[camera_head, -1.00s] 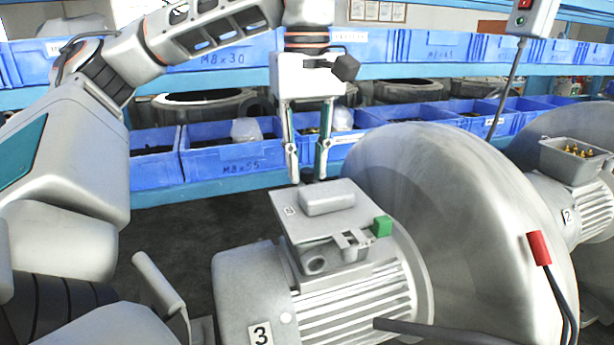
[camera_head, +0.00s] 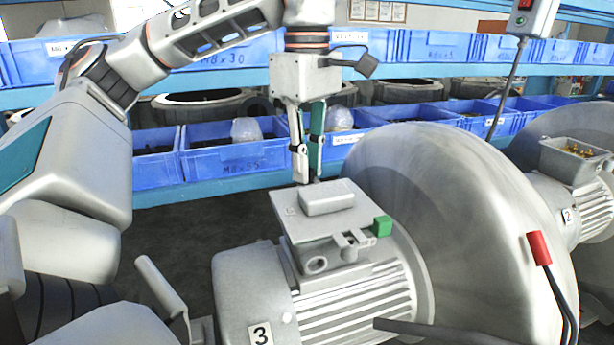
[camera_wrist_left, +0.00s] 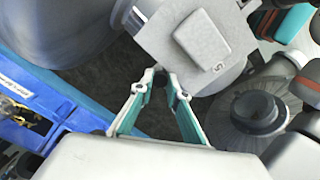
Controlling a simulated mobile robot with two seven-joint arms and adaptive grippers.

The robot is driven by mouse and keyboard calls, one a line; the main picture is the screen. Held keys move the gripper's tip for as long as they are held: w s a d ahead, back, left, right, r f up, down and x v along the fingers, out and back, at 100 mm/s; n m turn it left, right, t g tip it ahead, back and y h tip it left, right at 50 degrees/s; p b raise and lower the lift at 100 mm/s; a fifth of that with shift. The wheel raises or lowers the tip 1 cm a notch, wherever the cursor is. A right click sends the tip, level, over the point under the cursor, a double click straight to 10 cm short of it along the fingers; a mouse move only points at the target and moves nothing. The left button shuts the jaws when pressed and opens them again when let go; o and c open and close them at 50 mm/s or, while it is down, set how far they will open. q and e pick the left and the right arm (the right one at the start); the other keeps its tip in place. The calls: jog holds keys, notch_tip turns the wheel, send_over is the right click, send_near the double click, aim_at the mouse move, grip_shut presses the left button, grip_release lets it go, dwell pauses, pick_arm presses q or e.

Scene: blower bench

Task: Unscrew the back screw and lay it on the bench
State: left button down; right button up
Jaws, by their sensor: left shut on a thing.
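The motor numbered 3 (camera_head: 262,290) carries a grey terminal box with a flat lid plate (camera_head: 290,212) and a raised block (camera_head: 327,197) on top. The lid also shows in the left wrist view (camera_wrist_left: 165,45). My left gripper (camera_head: 308,178) points down at the back edge of this box. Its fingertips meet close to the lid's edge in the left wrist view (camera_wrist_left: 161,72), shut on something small. I take it to be the back screw, which is hidden by the fingertips and lid. My right gripper is not in view.
A large blower housing (camera_head: 450,220) stands right of the motor. A green block (camera_head: 382,226) sits at the box's right side. Blue bins (camera_head: 232,160) on shelves line the back. Motor 2 (camera_head: 590,205) stands at the far right, with an open box on top.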

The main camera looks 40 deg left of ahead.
pick_arm(q)
jog(key=n, duration=1.8)
jog(key=shift+n, duration=0.3)
jog(key=c, duration=2.2)
grip_release()
jog(key=shift+c, duration=0.2)
